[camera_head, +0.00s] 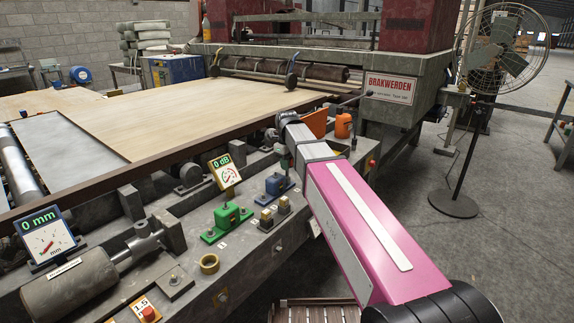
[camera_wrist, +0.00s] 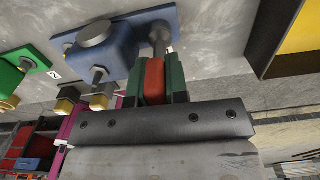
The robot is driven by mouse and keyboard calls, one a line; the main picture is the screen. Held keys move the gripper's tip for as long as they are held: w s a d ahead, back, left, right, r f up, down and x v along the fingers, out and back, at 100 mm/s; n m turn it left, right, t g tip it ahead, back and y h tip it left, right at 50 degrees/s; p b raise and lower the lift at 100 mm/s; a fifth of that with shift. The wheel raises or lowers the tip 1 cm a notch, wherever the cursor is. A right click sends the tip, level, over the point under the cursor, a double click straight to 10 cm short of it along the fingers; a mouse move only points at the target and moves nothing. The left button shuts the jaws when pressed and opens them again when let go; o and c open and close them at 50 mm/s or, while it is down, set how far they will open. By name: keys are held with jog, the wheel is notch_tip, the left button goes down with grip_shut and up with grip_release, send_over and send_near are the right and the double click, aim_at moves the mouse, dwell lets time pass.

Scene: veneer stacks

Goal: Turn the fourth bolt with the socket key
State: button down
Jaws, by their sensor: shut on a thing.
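My gripper (camera_wrist: 157,82) is shut on a red-handled socket key (camera_wrist: 154,78), held between its dark green fingers. The key's grey metal end (camera_wrist: 159,40) points to the right corner of the blue block's base; I cannot tell whether it is seated on a bolt there. The blue block (camera_wrist: 112,48) has a large grey round head on top and smaller bolts (camera_wrist: 98,75) at its base. In the head view the blue block (camera_head: 274,187) stands on the machine's side ledge, just below my gripper (camera_head: 284,158), whose fingers are small there.
A green block (camera_head: 228,217) and two brass-topped fittings (camera_head: 266,218) stand nearby on the ledge. Dials (camera_head: 224,172) and a grey cylinder (camera_head: 70,290) are at left. An orange part (camera_head: 343,125) is right of my wrist. Veneer (camera_head: 170,125) lies behind.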

jog(key=shift+r, duration=1.35)
dwell(2.3)
jog(key=shift+r, duration=2.45)
